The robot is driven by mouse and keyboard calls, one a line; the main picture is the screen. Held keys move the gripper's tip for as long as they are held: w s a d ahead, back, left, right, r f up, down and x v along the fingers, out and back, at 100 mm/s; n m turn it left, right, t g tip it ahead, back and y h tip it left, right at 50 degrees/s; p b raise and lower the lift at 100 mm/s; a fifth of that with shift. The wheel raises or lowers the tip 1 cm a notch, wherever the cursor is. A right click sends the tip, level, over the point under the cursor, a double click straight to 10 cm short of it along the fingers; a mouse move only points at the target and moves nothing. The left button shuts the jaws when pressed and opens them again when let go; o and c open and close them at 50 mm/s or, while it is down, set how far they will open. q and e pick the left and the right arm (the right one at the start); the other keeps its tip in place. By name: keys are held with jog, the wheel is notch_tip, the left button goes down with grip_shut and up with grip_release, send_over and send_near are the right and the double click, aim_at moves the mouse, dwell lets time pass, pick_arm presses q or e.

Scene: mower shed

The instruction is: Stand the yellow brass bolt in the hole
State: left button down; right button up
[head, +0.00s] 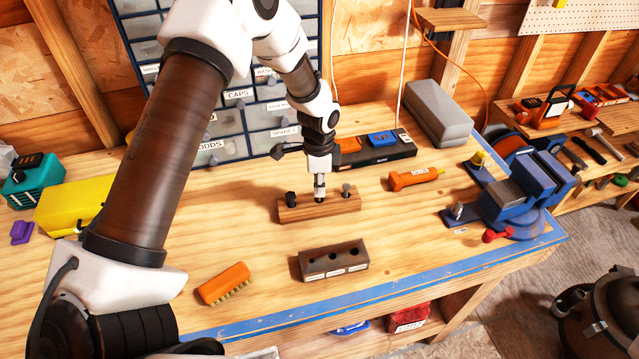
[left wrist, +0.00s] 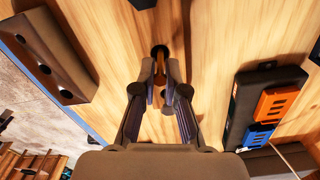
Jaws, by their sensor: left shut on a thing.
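My left gripper (head: 319,190) is over the middle of a light wooden block (head: 325,208) in the head view. Its fingers (left wrist: 160,95) are shut on a narrow brass-brown piece, apparently the yellow brass bolt (left wrist: 158,68), mostly hidden between them. A dark round spot shows at its far end; I cannot tell whether the bolt is clear of the block. A black bolt (head: 291,198) stands left of the gripper and a grey bolt (head: 346,190) right of it. A dark brown block (head: 335,262) with three holes and white labels sits nearer; it also shows in the left wrist view (left wrist: 45,55). My right gripper is out of view.
An orange brush (head: 224,284) lies front left. An orange-handled tool (head: 415,179) lies to the right, before a blue vise (head: 525,185). A black tray (head: 375,151) with orange and blue pieces is behind. The bench around the dark block is mostly clear.

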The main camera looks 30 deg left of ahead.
pick_arm(q)
jog(key=shift+f+b, duration=0.5)
jog(key=shift+f, duration=0.5)
jog(key=c, duration=1.1)
grip_release()
jog(key=shift+c, duration=0.2)
notch_tip(320, 180, up, 12)
